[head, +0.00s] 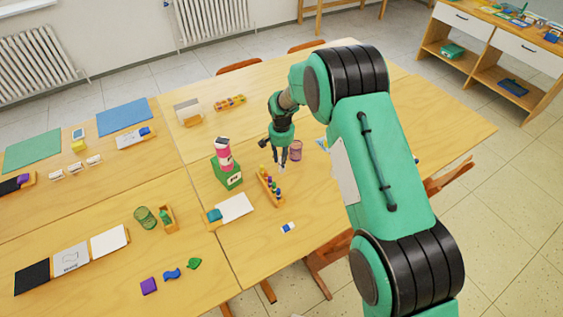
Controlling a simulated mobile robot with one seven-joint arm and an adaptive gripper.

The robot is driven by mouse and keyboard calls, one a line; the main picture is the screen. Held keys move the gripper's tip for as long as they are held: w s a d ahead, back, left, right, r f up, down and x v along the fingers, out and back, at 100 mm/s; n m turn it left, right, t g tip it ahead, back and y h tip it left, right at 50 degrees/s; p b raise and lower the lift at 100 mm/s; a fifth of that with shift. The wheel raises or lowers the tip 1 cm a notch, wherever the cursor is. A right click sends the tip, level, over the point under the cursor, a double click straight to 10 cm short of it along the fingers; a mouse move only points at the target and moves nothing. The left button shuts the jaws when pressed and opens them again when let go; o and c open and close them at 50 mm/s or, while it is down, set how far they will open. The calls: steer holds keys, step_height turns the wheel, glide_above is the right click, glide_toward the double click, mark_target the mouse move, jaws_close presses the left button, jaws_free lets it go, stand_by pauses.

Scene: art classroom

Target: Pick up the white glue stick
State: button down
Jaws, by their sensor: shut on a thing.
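My gripper (281,162) points down over the middle of the table, just right of the tray of coloured pegs. It is shut on a small pale thing at its fingertips, which appears to be the white glue stick (282,168). The thing is tiny in this view and partly hidden by the fingers. I cannot tell whether it is clear of the table.
A wooden tray (266,192) with coloured pegs stands close left of my gripper. A purple cup (296,151) stands close right. A green box (227,180) with a pink-and-white item is further left. A small blue-and-white block (288,228) lies nearer. Bare tabletop (325,205) lies to the right.

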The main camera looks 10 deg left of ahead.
steer(key=shift+r, duration=0.5)
step_height(320, 180, up, 3)
steer(key=shift+s+f+p, duration=0.15)
steer(key=shift+p, duration=0.3)
steer(key=s+d+p, duration=0.1)
steer(key=s+d, duration=0.2)
steer(key=s, duration=0.4)
steer(key=s+d+r, duration=0.1)
steer(key=s+d, duration=0.3)
steer(key=s, duration=0.2)
steer(key=shift+s+d+r+p, duration=0.15)
steer(key=shift+s+d+p, duration=0.15)
steer(key=shift+s+p, duration=0.05)
